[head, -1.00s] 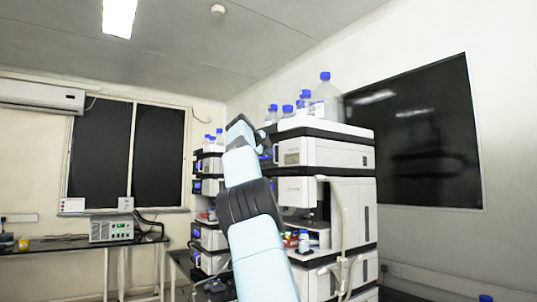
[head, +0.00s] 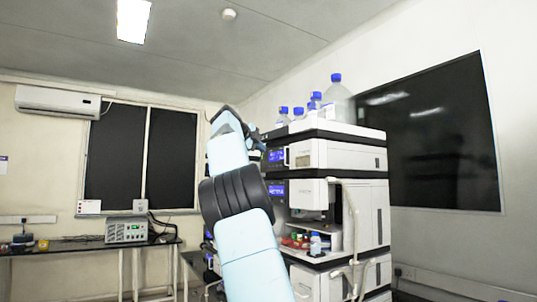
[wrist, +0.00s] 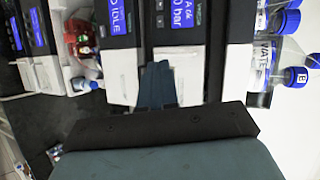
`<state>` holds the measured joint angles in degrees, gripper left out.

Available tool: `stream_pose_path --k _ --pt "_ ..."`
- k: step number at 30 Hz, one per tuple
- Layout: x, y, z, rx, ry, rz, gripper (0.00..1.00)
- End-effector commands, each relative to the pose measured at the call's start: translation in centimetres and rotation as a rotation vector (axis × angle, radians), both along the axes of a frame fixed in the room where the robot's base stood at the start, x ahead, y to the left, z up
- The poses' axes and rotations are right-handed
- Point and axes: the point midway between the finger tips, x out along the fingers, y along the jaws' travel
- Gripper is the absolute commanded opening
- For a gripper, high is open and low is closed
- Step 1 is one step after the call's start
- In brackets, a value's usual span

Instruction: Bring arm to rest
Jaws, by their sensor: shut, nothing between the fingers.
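My arm rises through the middle of the head view, light blue with a black joint, and leans up and to the left in front of the column stack (head: 335,160). My gripper is mostly hidden behind the arm's top end in the head view. In the wrist view my gripper (wrist: 158,72) points at the stack's front panels, its blue-grey fingers together with nothing between them. I cannot tell whether the fingertips touch the panels.
Bottles with blue caps (head: 336,95) stand on top of the stack. Small bottles sit in an open bay (head: 310,242) lower down. A bench (head: 75,246) with a grey instrument (head: 126,230) is at the left. Open air lies between the bench and my arm.

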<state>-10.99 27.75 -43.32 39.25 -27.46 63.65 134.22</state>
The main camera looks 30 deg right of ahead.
Motion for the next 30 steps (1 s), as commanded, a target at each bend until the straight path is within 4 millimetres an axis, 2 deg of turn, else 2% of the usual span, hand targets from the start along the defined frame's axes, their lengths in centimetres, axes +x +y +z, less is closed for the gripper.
stream_pose_path --k 3,9,15,19,23,26,30 --pt "-0.3 1.5 0.5 0.0 0.0 0.001 0.0" --pt "-0.6 2.6 0.9 0.0 0.001 -0.003 0.0" --pt "-0.7 2.7 0.9 0.0 0.001 -0.003 0.0" --pt "-1.6 1.8 0.5 0.017 0.04 0.017 0.0" --pt "-3.7 0.0 -1.2 0.054 0.15 0.081 0.0" --pt "-5.8 -1.2 -3.2 0.085 0.262 0.167 0.0" --pt "-8.7 -1.6 -6.3 0.11 0.41 0.312 0.0"
